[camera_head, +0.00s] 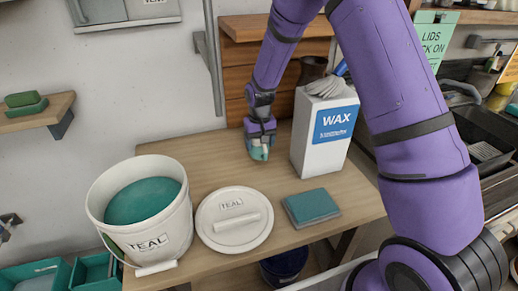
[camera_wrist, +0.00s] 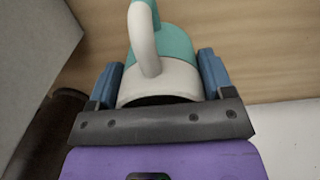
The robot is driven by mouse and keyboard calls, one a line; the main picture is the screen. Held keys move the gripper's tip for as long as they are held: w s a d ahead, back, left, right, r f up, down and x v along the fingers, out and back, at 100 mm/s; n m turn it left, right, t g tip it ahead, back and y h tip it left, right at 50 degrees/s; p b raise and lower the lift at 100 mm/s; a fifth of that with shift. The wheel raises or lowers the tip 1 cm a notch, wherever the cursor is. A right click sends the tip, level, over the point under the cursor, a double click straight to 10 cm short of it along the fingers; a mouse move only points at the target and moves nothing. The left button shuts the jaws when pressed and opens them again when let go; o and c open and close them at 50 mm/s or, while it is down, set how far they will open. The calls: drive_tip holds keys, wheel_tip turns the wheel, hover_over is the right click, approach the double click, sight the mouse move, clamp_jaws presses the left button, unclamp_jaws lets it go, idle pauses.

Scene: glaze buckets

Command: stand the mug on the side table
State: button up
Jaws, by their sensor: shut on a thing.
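The mug (camera_wrist: 180,75) is white at its mouth end and teal at its far end, with a white handle (camera_wrist: 143,40). My gripper (camera_wrist: 158,85) is shut on it, with a blue finger pad on each side. The mug's mouth faces my gripper. In the head view my gripper (camera_head: 259,146) points down over the back of the wooden table (camera_head: 190,148), left of the wax box. The teal end of the mug (camera_head: 259,155) shows below the fingers, low over the tabletop. I cannot tell whether it touches the wood.
The white WAX box (camera_head: 318,135) stands close to the right, with grey gloves (camera_head: 325,87) on top. A bucket of teal glaze (camera_head: 142,205), its lid (camera_head: 234,219) and a teal sponge-like block (camera_head: 312,207) occupy the front. A dark brown pot (camera_head: 312,68) stands behind.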

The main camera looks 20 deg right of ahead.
sight(259, 149)
drive_tip(key=shift+w, duration=0.5)
drive_tip(key=shift+w+f, duration=0.1)
drive_tip(key=shift+f, duration=1.65)
drive_tip(key=shift+f, duration=0.2)
drive_tip(key=o, duration=1.2)
drive_tip(key=shift+r, duration=4)
